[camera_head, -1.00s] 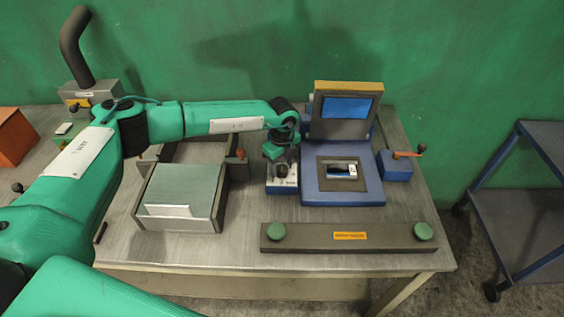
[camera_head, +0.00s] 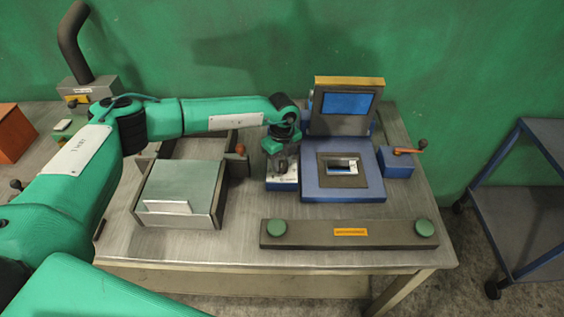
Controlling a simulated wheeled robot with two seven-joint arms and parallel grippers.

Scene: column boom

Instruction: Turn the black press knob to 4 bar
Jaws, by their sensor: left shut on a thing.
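The black press knob (camera_head: 281,166) sits on a small white-topped, blue-sided control box (camera_head: 283,184), left of the blue press (camera_head: 343,193). My left gripper (camera_head: 280,160) comes down over the knob from above and is shut on it. The fingers and wrist cover most of the knob, so its pointer and the scale marks around it cannot be read. My right gripper is not in view.
The press's raised lid (camera_head: 345,122) stands close to the right of my wrist. A grey box with a sloped lid (camera_head: 180,187) is on the left. A bar with two green buttons (camera_head: 350,234) lies in front. A blue box with an orange-handled crank (camera_head: 396,163) is at right.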

